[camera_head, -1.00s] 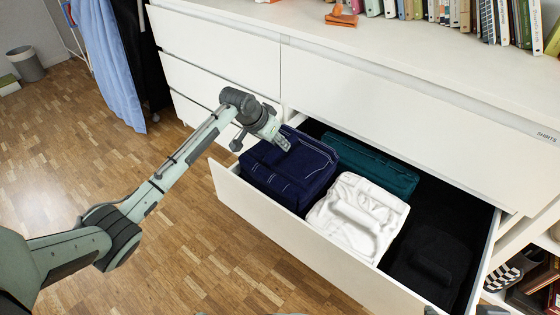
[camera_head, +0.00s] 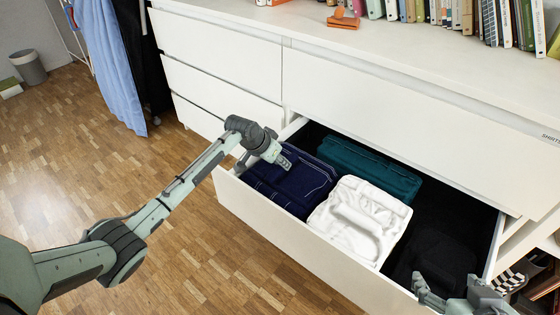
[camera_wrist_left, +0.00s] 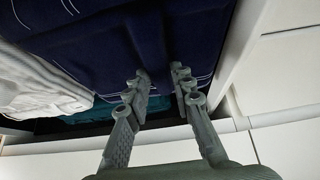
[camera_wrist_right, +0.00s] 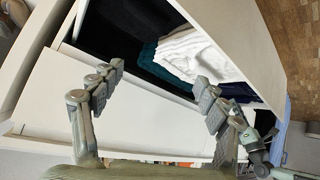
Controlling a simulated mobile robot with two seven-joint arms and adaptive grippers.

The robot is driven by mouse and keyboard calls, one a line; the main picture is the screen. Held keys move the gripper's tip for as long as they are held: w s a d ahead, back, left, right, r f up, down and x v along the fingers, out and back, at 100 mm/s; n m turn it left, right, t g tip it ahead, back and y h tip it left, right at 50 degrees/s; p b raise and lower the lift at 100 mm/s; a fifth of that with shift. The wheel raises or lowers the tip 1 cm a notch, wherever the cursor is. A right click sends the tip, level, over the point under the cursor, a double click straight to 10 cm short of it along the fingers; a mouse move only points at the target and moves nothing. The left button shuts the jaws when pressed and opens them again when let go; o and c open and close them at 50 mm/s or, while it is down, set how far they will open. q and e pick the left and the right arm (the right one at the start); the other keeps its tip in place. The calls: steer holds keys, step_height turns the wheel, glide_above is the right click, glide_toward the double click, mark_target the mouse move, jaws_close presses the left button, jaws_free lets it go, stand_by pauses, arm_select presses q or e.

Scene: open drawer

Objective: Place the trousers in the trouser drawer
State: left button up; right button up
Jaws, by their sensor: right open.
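Folded navy trousers (camera_head: 293,185) with pale stitching lie in the left front of the open drawer (camera_head: 290,234), beside a folded white garment (camera_head: 358,219). My left gripper (camera_head: 284,160) is at the top of the navy trousers. In the left wrist view its fingers (camera_wrist_left: 160,78) are partly closed around a fold of the navy cloth (camera_wrist_left: 110,45). My right gripper (camera_head: 445,292) is at the drawer's front right corner, open and empty. In the right wrist view its fingers (camera_wrist_right: 158,88) are spread wide with nothing between them.
A teal folded garment (camera_head: 370,168) lies behind the navy and white ones. Black folded cloth (camera_head: 440,256) lies in the drawer's right part. Books (camera_head: 440,10) line the dresser top (camera_head: 400,50). Blue clothing (camera_head: 108,65) hangs at the left, with free wooden floor (camera_head: 150,240) in front.

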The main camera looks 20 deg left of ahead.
arm_select(q)
steer(key=o, duration=0.4)
steer(key=shift+c, duration=0.2)
